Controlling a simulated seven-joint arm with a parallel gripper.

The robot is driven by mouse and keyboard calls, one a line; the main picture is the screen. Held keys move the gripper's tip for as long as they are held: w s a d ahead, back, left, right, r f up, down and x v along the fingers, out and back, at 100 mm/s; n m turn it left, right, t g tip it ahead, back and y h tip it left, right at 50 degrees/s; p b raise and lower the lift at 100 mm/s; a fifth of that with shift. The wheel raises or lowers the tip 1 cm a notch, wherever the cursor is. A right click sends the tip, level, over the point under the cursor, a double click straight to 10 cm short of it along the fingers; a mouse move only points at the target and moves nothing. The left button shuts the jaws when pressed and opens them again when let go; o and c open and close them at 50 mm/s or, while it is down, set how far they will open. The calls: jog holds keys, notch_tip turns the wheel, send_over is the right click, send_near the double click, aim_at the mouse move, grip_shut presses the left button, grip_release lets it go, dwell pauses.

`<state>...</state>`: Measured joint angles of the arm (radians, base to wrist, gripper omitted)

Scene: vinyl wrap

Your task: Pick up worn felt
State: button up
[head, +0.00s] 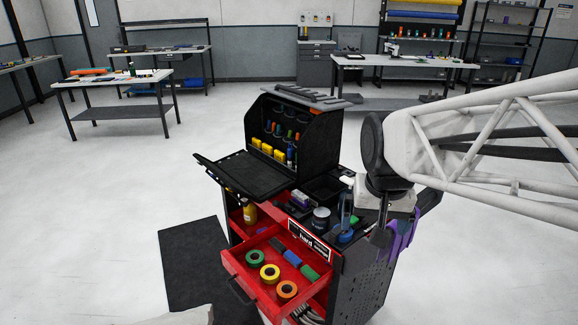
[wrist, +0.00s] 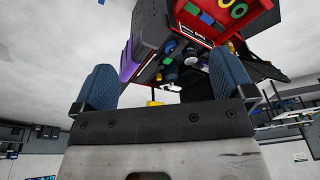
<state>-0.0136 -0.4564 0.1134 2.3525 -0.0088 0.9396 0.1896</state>
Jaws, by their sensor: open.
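I cannot tell for certain which item is the worn felt. My gripper (head: 381,234) hangs beside the right end of the cart top, partly hidden by my own arm. In the wrist view my gripper (wrist: 164,76) has its two blue ribbed fingers wide apart with nothing between them. The cart lies beyond the fingers there, with the drawer (wrist: 240,28) at the top.
Green, yellow and orange tape rolls (head: 287,290) share the drawer. A purple item (head: 401,238) hangs on the cart's right side. Floor around the cart is mostly clear, with a dark mat (head: 195,265) at left.

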jog(key=w+a+m, duration=0.2)
jog(key=w, duration=1.3)
jog(key=m+g, duration=0.2)
jog(key=m, duration=0.4)
send_over(298, 195)
notch_tip(298, 195, down, 22)
jog(key=shift+d+r, duration=0.1)
jog(key=shift+w+f, duration=0.2)
jog(key=shift+f, duration=0.1)
jog(key=shift+f, duration=1.3)
